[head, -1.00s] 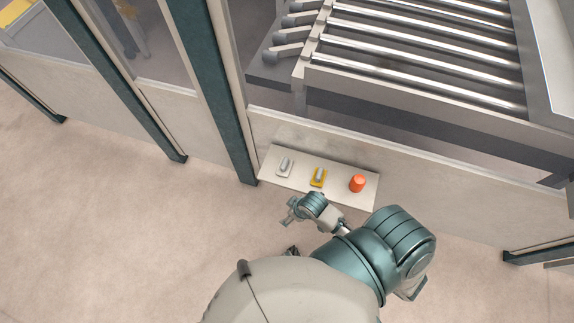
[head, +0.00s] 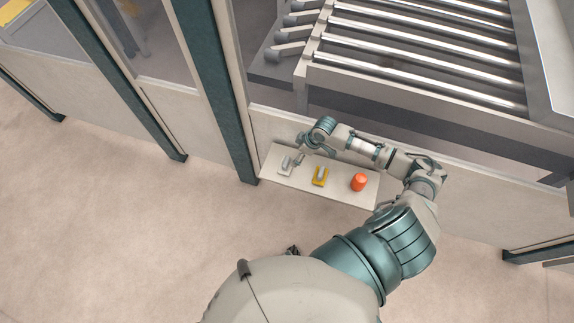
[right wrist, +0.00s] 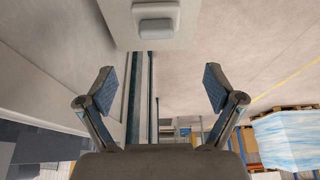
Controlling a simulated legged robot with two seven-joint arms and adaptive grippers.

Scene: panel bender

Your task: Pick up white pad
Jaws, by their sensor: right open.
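The white pad (head: 285,170) is at the left end of a pale shelf panel (head: 340,193) in the head view. It carries a small grey raised block. In the right wrist view the pad (right wrist: 155,22) shows at the top middle, ahead of the fingertips. My right gripper (head: 301,153) is just beside the pad, to its upper right in the head view. In the right wrist view the gripper (right wrist: 159,88) has its two fingers wide apart with nothing between them. My left gripper is not in view.
A roller conveyor (head: 420,60) lies behind the low wall. The floor in front is clear.

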